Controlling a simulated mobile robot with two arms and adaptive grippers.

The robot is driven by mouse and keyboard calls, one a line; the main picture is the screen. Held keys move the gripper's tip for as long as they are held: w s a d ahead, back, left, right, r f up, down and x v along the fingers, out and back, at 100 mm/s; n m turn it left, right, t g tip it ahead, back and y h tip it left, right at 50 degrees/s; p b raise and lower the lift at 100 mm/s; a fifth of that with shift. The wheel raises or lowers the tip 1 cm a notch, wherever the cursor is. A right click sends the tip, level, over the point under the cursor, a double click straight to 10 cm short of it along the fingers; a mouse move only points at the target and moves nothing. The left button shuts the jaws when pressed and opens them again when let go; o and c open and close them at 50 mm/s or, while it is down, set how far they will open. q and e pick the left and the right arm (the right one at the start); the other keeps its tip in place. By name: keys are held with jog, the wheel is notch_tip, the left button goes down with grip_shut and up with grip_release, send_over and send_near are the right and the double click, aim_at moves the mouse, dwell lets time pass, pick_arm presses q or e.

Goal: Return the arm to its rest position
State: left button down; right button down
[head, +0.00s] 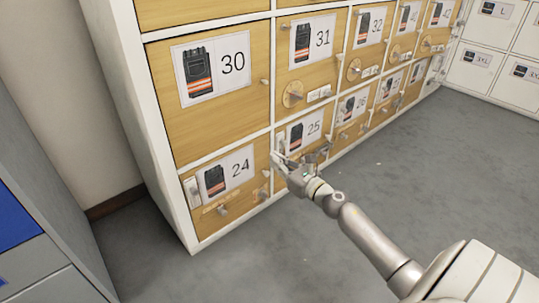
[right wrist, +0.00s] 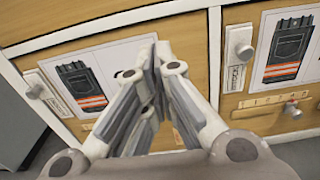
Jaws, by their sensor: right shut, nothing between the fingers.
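My right gripper (head: 284,160) reaches in from the lower right of the head view. Its fingertips are close to the front of the locker cabinet, near the upright between door 24 (head: 227,178) and door 25 (head: 297,128). In the right wrist view the fingers (right wrist: 150,62) meet at their tips, with nothing between them. They cover part of the label on the door behind. I cannot tell whether they touch the door. My left gripper is not in view.
The wooden cabinet doors carry numbered labels with trouser pictures, such as door 30 (head: 217,72) and door 31 (head: 309,48). Small knobs and latches stick out from them. White lockers (head: 491,65) stand at the back right. A grey-blue unit (head: 30,225) is at the left. The grey floor (head: 430,140) is clear.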

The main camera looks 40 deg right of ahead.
jog(key=shift+s+d+p, duration=0.2)
jog(key=shift+s+p, duration=0.25)
jog(key=shift+s, duration=2)
